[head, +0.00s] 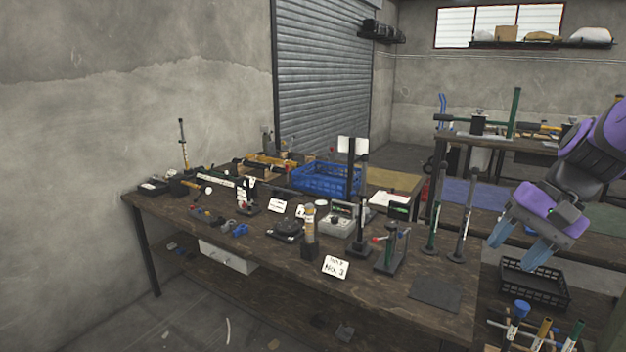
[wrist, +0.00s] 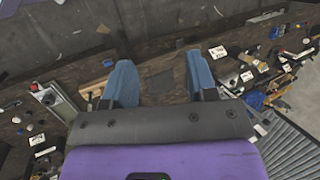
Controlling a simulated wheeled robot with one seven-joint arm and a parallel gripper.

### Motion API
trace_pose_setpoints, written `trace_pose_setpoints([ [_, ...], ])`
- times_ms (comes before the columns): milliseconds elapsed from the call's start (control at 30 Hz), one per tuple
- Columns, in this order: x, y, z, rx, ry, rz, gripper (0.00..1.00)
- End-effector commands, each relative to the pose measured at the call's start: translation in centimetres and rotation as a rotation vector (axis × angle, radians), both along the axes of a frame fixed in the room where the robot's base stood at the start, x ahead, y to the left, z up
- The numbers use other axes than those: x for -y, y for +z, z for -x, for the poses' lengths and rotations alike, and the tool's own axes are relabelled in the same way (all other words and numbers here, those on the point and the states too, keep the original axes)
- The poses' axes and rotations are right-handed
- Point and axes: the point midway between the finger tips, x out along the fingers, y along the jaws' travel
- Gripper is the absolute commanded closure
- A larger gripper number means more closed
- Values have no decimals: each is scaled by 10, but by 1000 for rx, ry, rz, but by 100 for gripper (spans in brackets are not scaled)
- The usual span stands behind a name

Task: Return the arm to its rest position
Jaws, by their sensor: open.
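My gripper (head: 519,246) is at the right of the head view, with a purple body and two blue fingers. It is open, with a clear gap between the fingers and nothing between them. It hangs above the right end of the wooden workbench (head: 390,313), beside a black crate. In the wrist view the blue fingers of my gripper (wrist: 159,84) point toward the bench far below, with a dark flat mat (wrist: 160,83) showing between them. My purple arm comes in from the right edge of the head view.
The workbench holds a blue crate (head: 327,178), a card on a stand (head: 336,267), upright dark rods (head: 461,228) and several small tools. A black crate (head: 533,284) and colored-handled tools (head: 545,330) lie below my gripper. A second bench (head: 510,144) stands behind.

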Motion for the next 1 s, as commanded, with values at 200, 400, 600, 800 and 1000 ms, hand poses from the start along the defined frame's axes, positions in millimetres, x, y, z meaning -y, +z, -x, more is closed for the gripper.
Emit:
trace_pose_setpoints([
  [200, -14, 28, 40, 135, 136, 185, 48],
  [400, -19, 49, 75, 271, 241, 343, 48],
  [600, -19, 64, 105, 410, 323, 476, 48],
  [800, -16, 72, 121, 494, 364, 550, 48],
  [1000, -15, 74, 124, 511, 372, 566, 48],
])
